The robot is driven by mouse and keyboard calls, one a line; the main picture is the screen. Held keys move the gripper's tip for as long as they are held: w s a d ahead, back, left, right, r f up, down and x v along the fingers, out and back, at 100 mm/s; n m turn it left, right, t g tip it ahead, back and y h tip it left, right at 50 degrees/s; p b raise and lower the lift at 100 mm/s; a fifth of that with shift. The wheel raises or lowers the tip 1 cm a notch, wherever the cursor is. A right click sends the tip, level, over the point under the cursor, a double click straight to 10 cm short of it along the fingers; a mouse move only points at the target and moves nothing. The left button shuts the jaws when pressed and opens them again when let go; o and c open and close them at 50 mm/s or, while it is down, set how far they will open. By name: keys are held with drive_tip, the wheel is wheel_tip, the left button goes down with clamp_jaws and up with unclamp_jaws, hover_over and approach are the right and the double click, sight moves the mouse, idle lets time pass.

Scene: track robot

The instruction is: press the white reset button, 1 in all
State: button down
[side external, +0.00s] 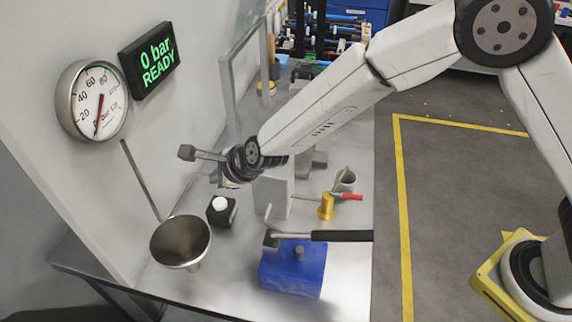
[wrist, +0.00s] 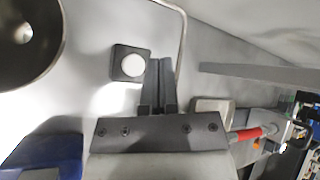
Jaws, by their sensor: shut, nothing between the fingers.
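The white reset button (side external: 221,203) sits on top of a small black box (side external: 223,217) on the metal bench, behind the funnel. In the wrist view the white button (wrist: 132,65) shows as a round cap on its dark square box (wrist: 117,74). My gripper (side external: 214,179) is shut and empty, pointing down above the bench near the button. How high the tips are over the box is hard to tell.
A metal funnel (side external: 180,242) and a blue block (side external: 291,270) with a black-handled lever (side external: 340,236) stand nearby. A yellow fitting with a red handle (side external: 347,196) is to the right. A gauge (side external: 92,101) and a green-lettered display reading "0 bar READY" (side external: 148,61) are on the wall.

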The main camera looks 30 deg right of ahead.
sight(223, 203)
drive_tip(key=shift+f, duration=2.4)
drive_tip(key=shift+f, duration=0.85)
idle(1.4)
drive_tip(key=shift+r, duration=0.85)
drive_tip(key=shift+r, duration=0.15)
drive_tip(key=shift+r, duration=2.35)
drive_tip(key=shift+d, duration=0.1)
